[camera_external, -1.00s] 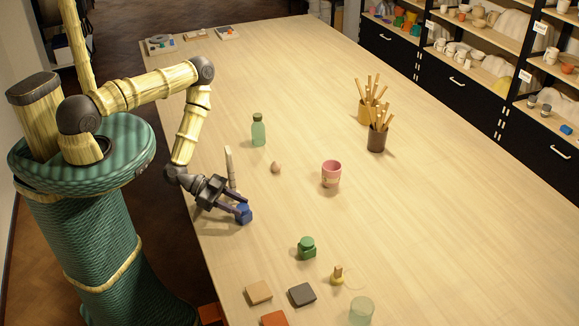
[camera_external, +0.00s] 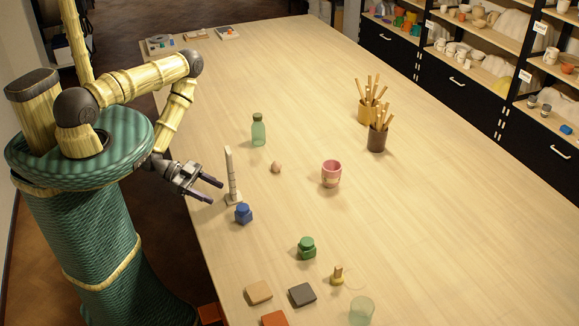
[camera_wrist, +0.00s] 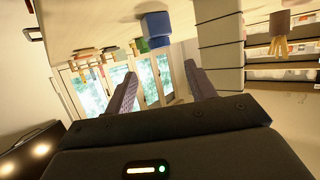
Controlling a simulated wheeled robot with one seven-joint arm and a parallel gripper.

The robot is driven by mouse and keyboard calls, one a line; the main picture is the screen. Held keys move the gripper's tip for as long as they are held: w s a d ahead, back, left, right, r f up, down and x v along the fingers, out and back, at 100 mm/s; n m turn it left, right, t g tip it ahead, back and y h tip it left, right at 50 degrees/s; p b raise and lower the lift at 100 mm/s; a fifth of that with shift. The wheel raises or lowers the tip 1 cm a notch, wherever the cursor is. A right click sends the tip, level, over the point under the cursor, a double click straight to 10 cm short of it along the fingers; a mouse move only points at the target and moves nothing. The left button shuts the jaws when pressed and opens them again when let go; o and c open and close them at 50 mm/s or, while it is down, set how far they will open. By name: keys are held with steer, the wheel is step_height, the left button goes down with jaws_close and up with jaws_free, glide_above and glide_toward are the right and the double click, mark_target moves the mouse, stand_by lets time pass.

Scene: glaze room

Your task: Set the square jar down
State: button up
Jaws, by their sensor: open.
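The square jar (camera_external: 243,214), dark blue with a narrower top, stands upright on the table near its left edge. In the wrist view the blue jar (camera_wrist: 156,30) shows at the top centre, beyond the fingers. My gripper (camera_external: 213,191) is open and empty, behind and to the left of the jar, clear of it. In the wrist view the two fingers of my gripper (camera_wrist: 160,75) are spread with nothing between them.
A tall pale post (camera_external: 231,175) stands close beside the jar, near my fingertips. A green jar (camera_external: 307,248), a pink cup (camera_external: 331,173), a small round pebble-like thing (camera_external: 276,167) and a green bottle (camera_external: 258,130) stand farther off. The table's middle is mostly clear.

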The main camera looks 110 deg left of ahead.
steer(key=v, duration=0.3)
steer(key=shift+s+p, duration=0.15)
steer(key=shift+p, duration=0.15)
